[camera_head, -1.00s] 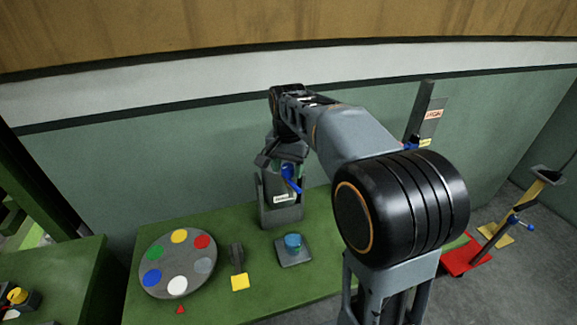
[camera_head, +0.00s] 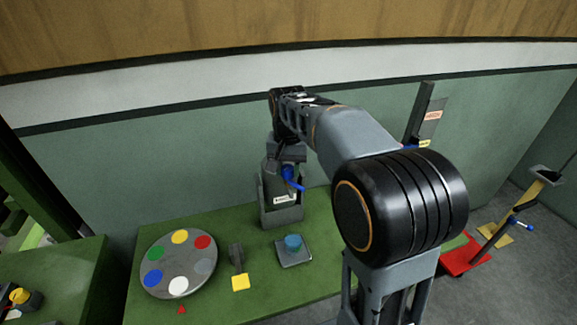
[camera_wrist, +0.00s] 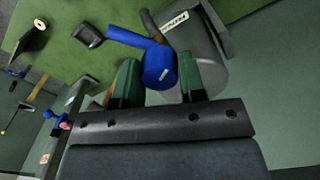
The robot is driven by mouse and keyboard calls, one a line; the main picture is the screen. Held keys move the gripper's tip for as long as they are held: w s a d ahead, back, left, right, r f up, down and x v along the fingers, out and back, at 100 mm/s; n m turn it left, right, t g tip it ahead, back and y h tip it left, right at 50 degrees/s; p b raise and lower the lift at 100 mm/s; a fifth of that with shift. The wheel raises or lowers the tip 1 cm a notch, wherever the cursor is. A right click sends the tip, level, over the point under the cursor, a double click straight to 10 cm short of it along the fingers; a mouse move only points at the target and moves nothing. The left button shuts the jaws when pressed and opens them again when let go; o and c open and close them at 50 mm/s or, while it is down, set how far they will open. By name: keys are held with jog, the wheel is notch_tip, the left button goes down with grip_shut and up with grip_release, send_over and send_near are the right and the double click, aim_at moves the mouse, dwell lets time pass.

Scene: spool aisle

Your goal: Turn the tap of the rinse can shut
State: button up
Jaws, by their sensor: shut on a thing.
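The rinse can (camera_head: 282,213) is a grey can with a white label, standing in a grey holder at the back of the green table. Its tap (camera_head: 292,179) is blue, with a lever slanting down to the right in the head view. In the wrist view the tap's round blue body (camera_wrist: 158,55) sits between the two green-padded fingers of my gripper (camera_wrist: 159,74), which is shut on it. The lever (camera_wrist: 128,37) sticks out up and left there. The grey can (camera_wrist: 212,40) lies just beyond the fingers. In the head view the fingers are partly hidden.
A grey disc with coloured spots (camera_head: 180,263) lies left on the table (camera_head: 217,295). A yellow-tipped tool (camera_head: 240,281) and a blue knob on a grey plate (camera_head: 293,243) are in front of the can. The wall (camera_head: 110,170) is close behind. A stand with a red base (camera_head: 462,255) is at right.

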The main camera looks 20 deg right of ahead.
aim_at(287, 167)
jog(key=n, duration=0.5)
jog(key=shift+n+p, duration=0.3)
jog(key=shift+p, duration=0.1)
jog(key=n, duration=0.5)
jog(key=shift+n+p, duration=0.3)
jog(key=shift+p, duration=0.05)
jog(key=shift+a+n, duration=0.1)
jog(key=shift+n, duration=0.2)
jog(key=o, duration=0.9)
notch_tip(287, 167, up, 14)
jog(key=shift+f, duration=0.1)
